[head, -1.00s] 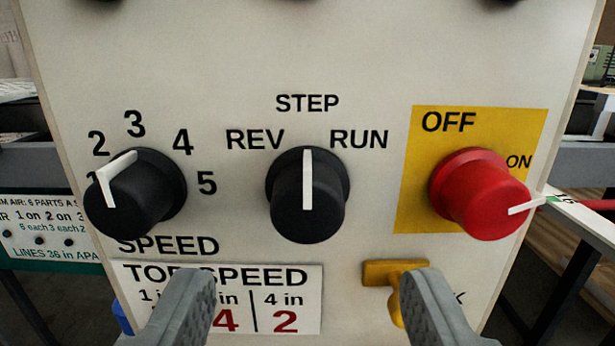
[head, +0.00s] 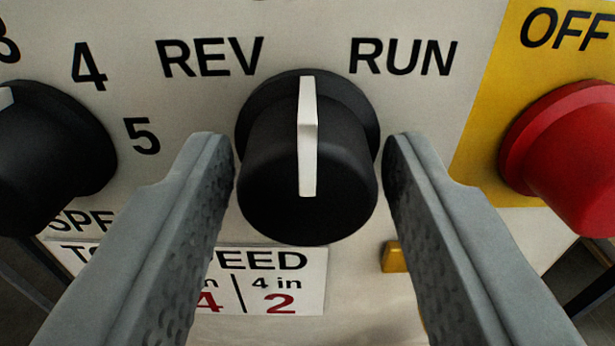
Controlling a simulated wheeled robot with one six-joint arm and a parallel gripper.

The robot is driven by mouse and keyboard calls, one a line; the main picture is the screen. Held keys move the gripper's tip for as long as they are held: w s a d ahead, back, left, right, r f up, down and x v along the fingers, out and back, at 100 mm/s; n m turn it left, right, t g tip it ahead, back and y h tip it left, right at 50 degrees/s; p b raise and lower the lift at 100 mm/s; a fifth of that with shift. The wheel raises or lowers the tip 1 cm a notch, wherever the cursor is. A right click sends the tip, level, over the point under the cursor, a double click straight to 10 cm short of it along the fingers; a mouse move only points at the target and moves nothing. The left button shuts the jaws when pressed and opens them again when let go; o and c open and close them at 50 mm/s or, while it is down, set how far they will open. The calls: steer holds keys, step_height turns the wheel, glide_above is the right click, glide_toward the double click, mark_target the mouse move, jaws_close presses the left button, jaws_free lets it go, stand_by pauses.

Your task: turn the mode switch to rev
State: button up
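The mode switch (head: 265,180) is a black round knob in the middle of the head view. Its white pointer line (head: 308,135) stands straight up, between the REV label (head: 212,57) at upper left and the RUN label (head: 403,57) at upper right. The STEP label is out of the picture now. My gripper (head: 309,145) is open, with one grey finger on each side of the knob. The left fingertip is very close to the knob's left side; a narrow gap shows at the right. I cannot tell whether either finger touches it.
The black speed knob (head: 45,150) is at the left, partly cut off. The red off/on knob (head: 575,150) is at the right on a yellow plate (head: 490,120). Below are the top speed label (head: 275,262) and a yellow part (head: 394,257), partly hidden by my right finger.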

steer(key=c, duration=0.6)
steer(key=shift+n, duration=0.3)
steer(key=n, duration=0.4)
steer(key=shift+n, duration=2.2)
steer(key=o, duration=1)
